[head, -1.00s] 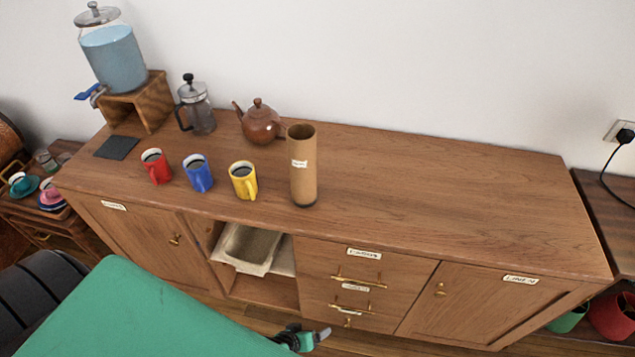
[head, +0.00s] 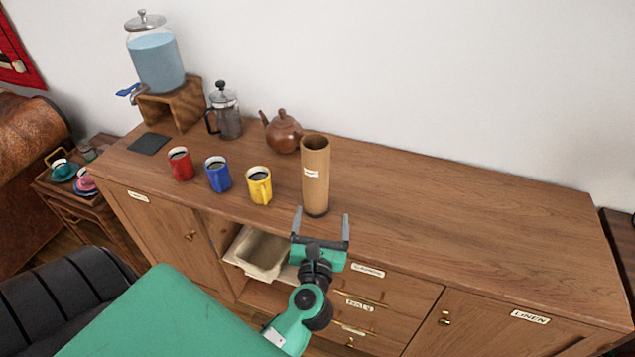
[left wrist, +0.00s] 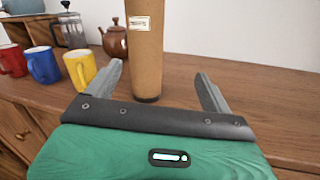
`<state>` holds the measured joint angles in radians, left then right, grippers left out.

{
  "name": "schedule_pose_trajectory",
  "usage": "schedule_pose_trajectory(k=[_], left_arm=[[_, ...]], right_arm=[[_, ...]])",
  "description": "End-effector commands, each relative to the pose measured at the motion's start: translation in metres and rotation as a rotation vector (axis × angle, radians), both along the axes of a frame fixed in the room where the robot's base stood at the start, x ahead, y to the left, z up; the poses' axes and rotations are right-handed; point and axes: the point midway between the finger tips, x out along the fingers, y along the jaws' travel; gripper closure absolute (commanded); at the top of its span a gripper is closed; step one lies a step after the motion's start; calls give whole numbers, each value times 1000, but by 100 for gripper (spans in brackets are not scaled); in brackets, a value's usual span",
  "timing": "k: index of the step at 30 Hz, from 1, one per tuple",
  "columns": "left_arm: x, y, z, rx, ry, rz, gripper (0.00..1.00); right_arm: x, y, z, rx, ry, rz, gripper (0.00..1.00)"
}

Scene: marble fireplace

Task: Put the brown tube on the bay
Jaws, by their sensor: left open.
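The brown tube (head: 316,178) stands upright on the sideboard top, near its front edge, right of the yellow mug. It has a small white label and an open top. In the left wrist view the tube (left wrist: 146,55) stands beyond and between my finger tips. My left gripper (head: 321,218) is open and empty just in front of the tube, at the sideboard's front edge. The bay (head: 268,294) appears to be the open compartment in the sideboard front, left of the drawers; a pale tray (head: 262,254) sits on its upper shelf. My right gripper is not in view.
Red (head: 180,164), blue (head: 218,175) and yellow (head: 259,186) mugs stand left of the tube. A teapot (head: 283,132), a French press (head: 224,112) and a water dispenser (head: 156,62) stand behind. The sideboard top (head: 460,215) is clear to the right.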

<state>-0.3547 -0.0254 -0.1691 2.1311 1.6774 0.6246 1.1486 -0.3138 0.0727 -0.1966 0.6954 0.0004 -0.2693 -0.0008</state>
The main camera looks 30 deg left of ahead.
Motion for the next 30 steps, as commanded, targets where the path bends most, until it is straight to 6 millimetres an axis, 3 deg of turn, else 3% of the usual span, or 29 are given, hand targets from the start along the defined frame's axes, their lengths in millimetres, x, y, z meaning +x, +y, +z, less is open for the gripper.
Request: schedule_pose_trajectory(k=[3, 7, 17, 30], left_arm=[[-3, 9, -3, -125, -14, 51, 16], [3, 16, -3, -162, -20, 67, 16], [54, 47, -2, -156, -18, 65, 16], [90, 75, -1, -153, -16, 65, 16]], right_arm=[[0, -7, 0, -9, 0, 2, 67], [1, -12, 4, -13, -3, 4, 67], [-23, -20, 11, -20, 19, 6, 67], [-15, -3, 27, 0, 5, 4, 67]])
